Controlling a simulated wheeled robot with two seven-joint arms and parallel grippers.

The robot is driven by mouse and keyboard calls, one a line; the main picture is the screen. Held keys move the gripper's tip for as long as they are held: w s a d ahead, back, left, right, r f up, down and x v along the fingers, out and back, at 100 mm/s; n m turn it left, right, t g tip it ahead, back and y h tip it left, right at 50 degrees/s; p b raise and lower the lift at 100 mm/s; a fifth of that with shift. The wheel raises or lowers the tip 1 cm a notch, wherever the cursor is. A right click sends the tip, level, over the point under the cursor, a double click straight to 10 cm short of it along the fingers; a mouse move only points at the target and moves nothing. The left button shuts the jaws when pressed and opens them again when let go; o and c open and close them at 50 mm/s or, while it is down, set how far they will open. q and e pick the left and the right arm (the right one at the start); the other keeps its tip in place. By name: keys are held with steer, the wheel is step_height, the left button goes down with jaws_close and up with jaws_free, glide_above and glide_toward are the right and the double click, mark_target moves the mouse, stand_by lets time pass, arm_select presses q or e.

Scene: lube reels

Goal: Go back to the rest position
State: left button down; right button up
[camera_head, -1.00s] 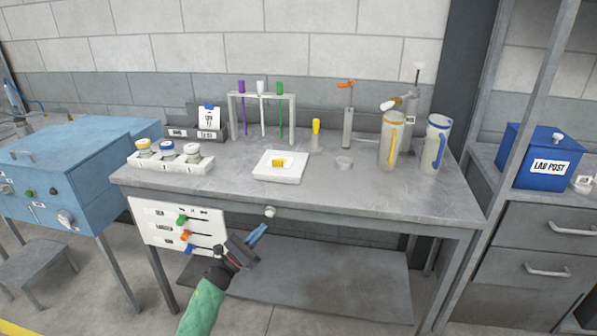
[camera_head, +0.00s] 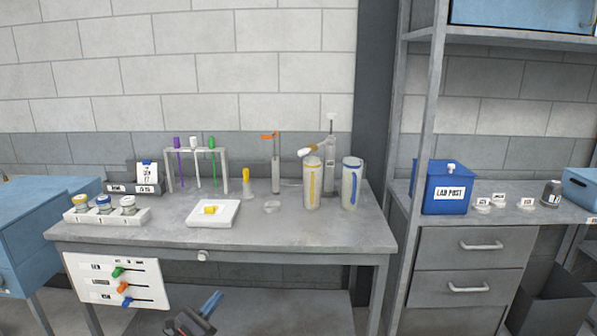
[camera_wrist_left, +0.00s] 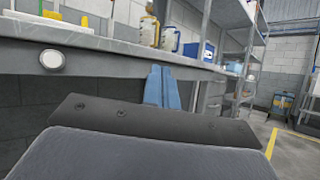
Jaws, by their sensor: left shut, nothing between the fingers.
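My left gripper (camera_head: 212,304) shows at the bottom of the head view, in front of the grey table (camera_head: 330,237) and below its top. Its blue fingers are shut with nothing between them. In the left wrist view the blue fingertips (camera_wrist_left: 162,88) are together, below the table's edge and apart from it. My right gripper is in neither view.
On the table stand a tube rack (camera_head: 228,170), a white tray (camera_head: 232,220) with a yellow piece, jars in a holder (camera_head: 78,216) and two jugs. A panel with sliders (camera_head: 80,280) hangs at the front. A shelf unit (camera_head: 415,250) with a blue box (camera_head: 446,205) stands right.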

arm_select(q)
steer(key=w+a+f+n+t+y, duration=0.1)
steer(key=w+a+n+y, duration=0.3)
steer(key=n+y, duration=0.6)
steer(key=w+a+f+n+y, duration=0.1)
steer(key=a+n+y, duration=0.5)
steer(key=n, duration=0.9)
steer(key=s+d+f+n+g+h, duration=0.1)
steer(key=s+d+f+n+g, duration=0.3)
steer(key=s, duration=1.3)
steer(key=s+d+f+n+g+h, duration=0.1)
steer(key=s+d+f+n+g, duration=0.4)
steer(key=s, duration=1.3)
steer(key=s+d+f+n+g+h, duration=0.1)
steer(key=s+d+f+n+g, duration=0.3)
steer(key=s, duration=1.3)
steer(key=d+n+g, duration=0.4)
steer(key=d, duration=0.3)
steer(key=shift+s+d+f+n+p, duration=0.2)
steer(key=shift+s+d+n+p, duration=0.1)
steer(key=shift+s+p, duration=0.1)
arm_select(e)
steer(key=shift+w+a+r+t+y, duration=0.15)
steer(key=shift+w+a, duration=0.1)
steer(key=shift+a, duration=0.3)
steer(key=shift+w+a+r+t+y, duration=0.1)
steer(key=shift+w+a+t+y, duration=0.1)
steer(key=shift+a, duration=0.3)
